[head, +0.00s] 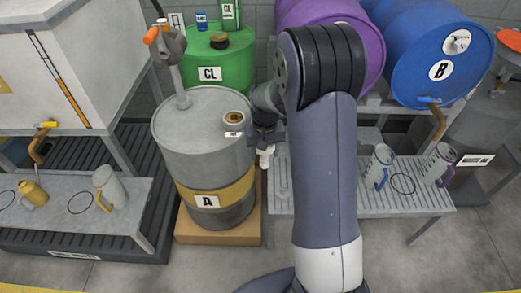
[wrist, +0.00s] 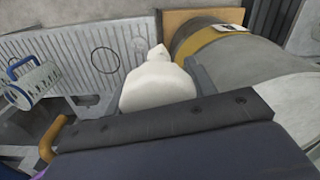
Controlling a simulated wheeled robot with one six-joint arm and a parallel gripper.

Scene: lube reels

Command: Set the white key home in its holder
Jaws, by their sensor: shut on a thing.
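My gripper (head: 266,146) hangs just right of the grey drum (head: 205,115), below the level of its top. It is shut on a white thing (head: 266,158), likely the white key. In the wrist view my gripper (wrist: 157,84) has a finger on each side of the white key (wrist: 158,88), which has a rounded body and a narrow tip pointing away from me. A round brown-topped fitting (head: 234,118) with a small white label sits on the drum's top near its right edge. I cannot tell whether it is the key's holder.
The drum, with a yellow band marked A, stands on a wooden board (head: 215,238). A slatted bench (head: 330,200) with jugs (head: 379,168) is on the right.

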